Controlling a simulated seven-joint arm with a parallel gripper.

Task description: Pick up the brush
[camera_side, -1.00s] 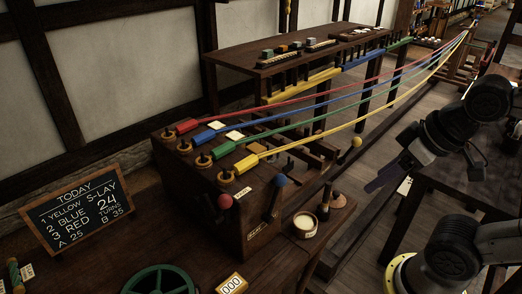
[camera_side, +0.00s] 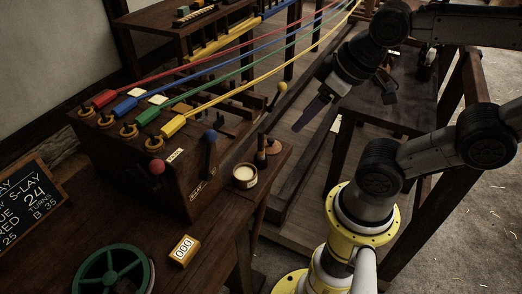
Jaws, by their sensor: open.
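The likely brush (camera_side: 261,152), a small dark upright piece with a thin handle, stands on the side shelf of the wooden machine, just behind a pale pot (camera_side: 245,175). Its bristles are too small to make out. My gripper (camera_side: 309,116) is up and to the right of it, pointing down and left. It is open, with nothing seen between its fingers, and clearly apart from the brush in the picture.
The wooden machine (camera_side: 190,190) carries a red-knobbed lever (camera_side: 157,168) and a blue-knobbed lever (camera_side: 211,137). Coloured ropes run from its hooks to the upper right. A green reel (camera_side: 112,270) and counter (camera_side: 183,250) lie in front.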

